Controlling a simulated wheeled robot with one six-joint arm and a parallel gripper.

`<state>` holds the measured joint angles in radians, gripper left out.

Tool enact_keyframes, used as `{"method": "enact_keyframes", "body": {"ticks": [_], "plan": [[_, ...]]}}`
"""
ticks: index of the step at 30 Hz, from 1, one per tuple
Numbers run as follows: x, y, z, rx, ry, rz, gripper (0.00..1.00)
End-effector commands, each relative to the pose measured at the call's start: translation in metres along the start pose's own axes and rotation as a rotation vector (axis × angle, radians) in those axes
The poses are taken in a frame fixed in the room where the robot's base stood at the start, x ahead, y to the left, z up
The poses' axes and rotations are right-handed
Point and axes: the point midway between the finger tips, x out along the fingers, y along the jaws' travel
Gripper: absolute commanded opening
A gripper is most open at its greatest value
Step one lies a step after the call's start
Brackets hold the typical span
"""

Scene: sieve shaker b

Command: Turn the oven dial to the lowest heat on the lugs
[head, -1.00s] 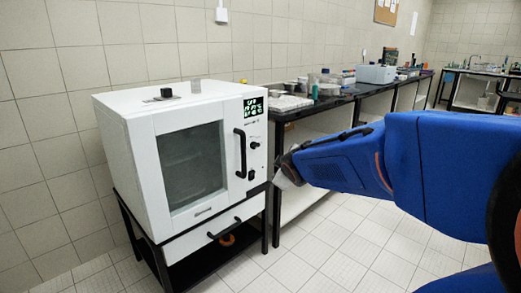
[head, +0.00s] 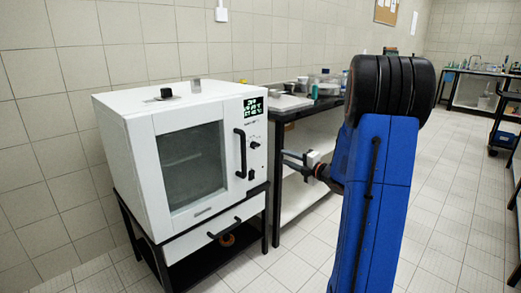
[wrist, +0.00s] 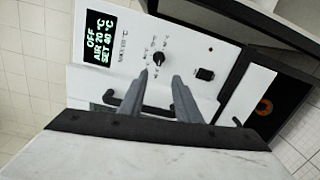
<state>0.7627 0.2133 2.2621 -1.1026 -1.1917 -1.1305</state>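The white oven (head: 140,165) stands at the left, its control panel on the right of its front. The dial (wrist: 158,59) is a small black round knob in the wrist view, with small dark marks around it. In the head view the dial (head: 255,145) is a tiny dark spot. My gripper (wrist: 161,77) is open and empty, its two grey fingers pointing at the panel and apart from the dial. In the head view my gripper (head: 288,160) is just right of the panel. The display (wrist: 100,38) appears to read OFF, AIR 20 °C; its SET value is hard to read.
A black switch (wrist: 205,74) sits beside the dial. The black oven handle (head: 240,153) stands out left of the panel. A black bench (head: 305,103) with labware runs behind. The floor in front of the oven is clear.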

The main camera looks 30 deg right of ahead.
Motion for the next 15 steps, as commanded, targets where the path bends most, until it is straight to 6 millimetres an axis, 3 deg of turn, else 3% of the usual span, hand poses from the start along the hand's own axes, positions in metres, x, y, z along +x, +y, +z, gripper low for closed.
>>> {"method": "enact_keyframes", "body": {"ticks": [8,15], "plan": [[-0.001,-0.007,0.003,-0.033,0.044,0.04,0.3],[0.032,-0.006,0.0,-0.032,0.045,0.04,0.3]]}}
